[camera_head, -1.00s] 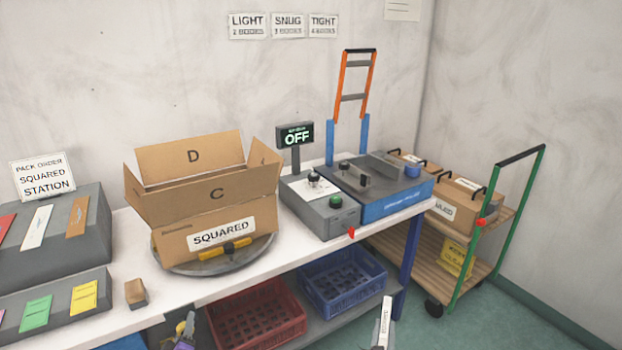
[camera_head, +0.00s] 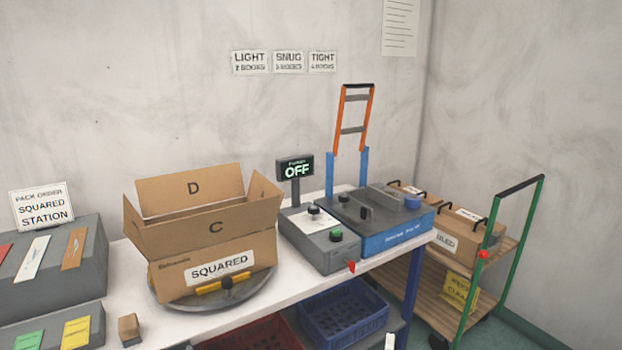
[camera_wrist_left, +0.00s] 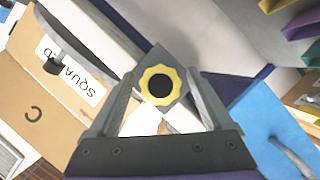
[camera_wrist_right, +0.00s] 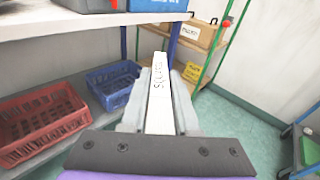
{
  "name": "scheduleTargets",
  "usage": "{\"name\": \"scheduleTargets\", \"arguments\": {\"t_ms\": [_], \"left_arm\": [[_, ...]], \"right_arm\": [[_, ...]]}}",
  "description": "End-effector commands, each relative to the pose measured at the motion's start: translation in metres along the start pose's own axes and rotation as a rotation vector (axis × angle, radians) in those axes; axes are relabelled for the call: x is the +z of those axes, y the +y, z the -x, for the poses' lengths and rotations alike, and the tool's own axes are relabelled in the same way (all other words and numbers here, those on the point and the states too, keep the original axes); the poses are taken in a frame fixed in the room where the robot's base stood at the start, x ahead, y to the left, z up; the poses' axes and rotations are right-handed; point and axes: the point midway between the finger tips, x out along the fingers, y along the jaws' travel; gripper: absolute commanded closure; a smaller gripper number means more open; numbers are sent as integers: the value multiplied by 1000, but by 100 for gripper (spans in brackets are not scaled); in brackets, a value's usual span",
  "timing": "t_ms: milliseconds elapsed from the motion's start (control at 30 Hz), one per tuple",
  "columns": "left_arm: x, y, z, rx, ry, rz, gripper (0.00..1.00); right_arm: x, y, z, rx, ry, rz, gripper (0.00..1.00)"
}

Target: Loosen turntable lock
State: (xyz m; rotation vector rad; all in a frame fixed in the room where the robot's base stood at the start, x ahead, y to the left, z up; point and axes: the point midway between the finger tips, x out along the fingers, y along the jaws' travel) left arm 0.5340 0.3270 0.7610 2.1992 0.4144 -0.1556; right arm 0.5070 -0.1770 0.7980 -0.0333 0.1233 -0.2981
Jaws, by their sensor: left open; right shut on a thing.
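The round grey turntable (camera_head: 215,308) stands on the white table under an open carton (camera_head: 190,280) labelled SQUARED. A yellow bar (camera_head: 208,290) with a black knob (camera_head: 227,283) lies at the turntable's front, below the label. My left gripper (camera_wrist_left: 160,100) is open in the left wrist view. A yellow scalloped knob (camera_wrist_left: 147,80) with a dark centre, on a grey piece, shows between its fingers; I cannot tell whether they touch it. My right gripper (camera_wrist_right: 160,100) is shut on a white lettered strip (camera_wrist_right: 158,92), held in front of the table's lower shelf.
A grey control box (camera_head: 325,250) and a blue machine (camera_head: 395,240) stand on the table's right, beside a display reading OFF (camera_head: 296,168). Red (camera_wrist_right: 40,118) and blue (camera_wrist_right: 112,84) crates sit on the lower shelf. A cart (camera_head: 470,265) stands at right.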

Motion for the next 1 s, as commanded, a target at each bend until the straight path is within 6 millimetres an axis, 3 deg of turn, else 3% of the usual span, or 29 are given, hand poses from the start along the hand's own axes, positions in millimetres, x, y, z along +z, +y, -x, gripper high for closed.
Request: {"name": "scheduleTargets", "arguments": {"t_ms": [533, 1000], "left_arm": [[13, -4, 22, 0, -2, -1, 16], [19, -6, 28, -4, -3, -2, 16]], "right_arm": [[-58, 4, -10, 0, 18, 6, 100], [-109, 8, -22, 0, 32, 10, 100]]}}
